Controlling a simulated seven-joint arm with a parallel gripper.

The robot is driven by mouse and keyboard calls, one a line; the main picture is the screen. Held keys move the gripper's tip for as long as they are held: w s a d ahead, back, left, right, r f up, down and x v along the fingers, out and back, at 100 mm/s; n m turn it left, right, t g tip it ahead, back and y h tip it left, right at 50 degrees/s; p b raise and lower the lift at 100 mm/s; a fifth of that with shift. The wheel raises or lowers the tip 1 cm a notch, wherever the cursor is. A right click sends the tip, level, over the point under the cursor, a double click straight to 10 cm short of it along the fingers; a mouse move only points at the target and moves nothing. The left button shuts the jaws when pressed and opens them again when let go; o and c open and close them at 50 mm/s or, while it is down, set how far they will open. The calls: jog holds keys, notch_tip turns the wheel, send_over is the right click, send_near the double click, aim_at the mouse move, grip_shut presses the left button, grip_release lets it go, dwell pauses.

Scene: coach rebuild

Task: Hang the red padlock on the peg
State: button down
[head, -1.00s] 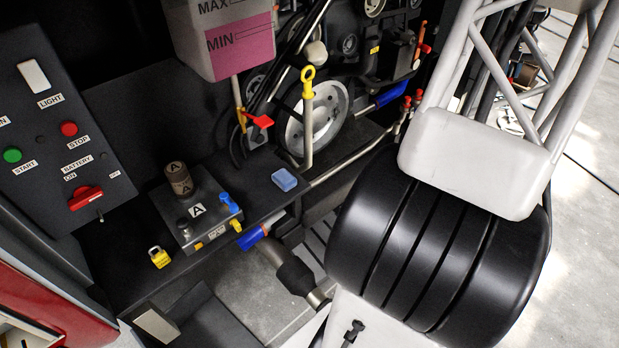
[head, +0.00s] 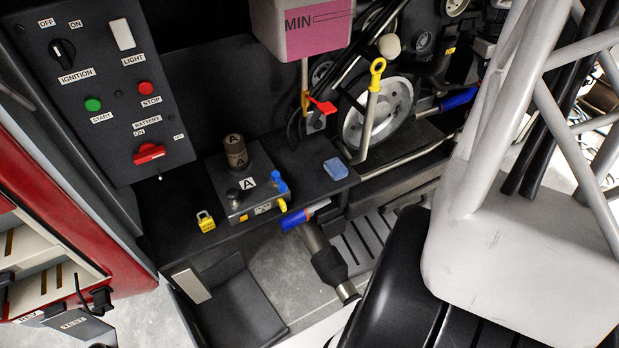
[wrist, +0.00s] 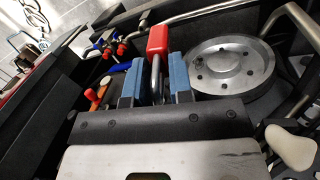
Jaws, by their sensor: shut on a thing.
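The red padlock (wrist: 157,40) shows in the wrist view, its red body beyond my fingertips and its grey shackle between them. My gripper (wrist: 156,72), with blue finger pads, is shut on the shackle. In the head view I cannot make out the gripper or the red padlock. A thin pin (head: 160,178) sticks out below the red battery switch (head: 149,153) on the dark control panel. I cannot tell for certain whether this is the peg.
A silver pulley wheel (head: 378,112) stands behind. A red cabinet (head: 70,215) is at left. A pink-filled tank (head: 303,30) hangs above.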

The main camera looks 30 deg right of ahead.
jog(key=w+a+f+n+t, duration=0.1)
jog(key=w+a+n, duration=0.25)
jog(key=a, duration=0.65)
jog(key=w+a+n, duration=0.3)
jog(key=a+n, duration=0.1)
jog(key=a, duration=0.6)
jog(key=a+f+n+t+y, duration=0.1)
jog(key=a+f+n, duration=0.3)
jog(key=a, duration=0.8)
jog(key=a+f+n+t+y, duration=0.1)
jog(key=a+n, duration=0.6)
jog(key=a, duration=0.5)
jog(key=a+f+n, duration=0.1)
jog(key=a+f, duration=0.7)
jog(key=a, duration=0.3)
jog(key=a+f+n, duration=0.1)
jog(key=a+f, duration=0.7)
jog(key=a, duration=0.3)
jog(key=shift+s, duration=0.1)
jog(key=w+a+f, duration=0.1)
jog(key=w+a, duration=0.1)
jog(key=a, duration=0.7)
jog(key=w+a+f, duration=0.2)
jog(key=w+a, duration=0.1)
jog(key=a, duration=0.6)
jog(key=shift+w+a+f, duration=0.15)
jog(key=shift+w+a, duration=0.2)
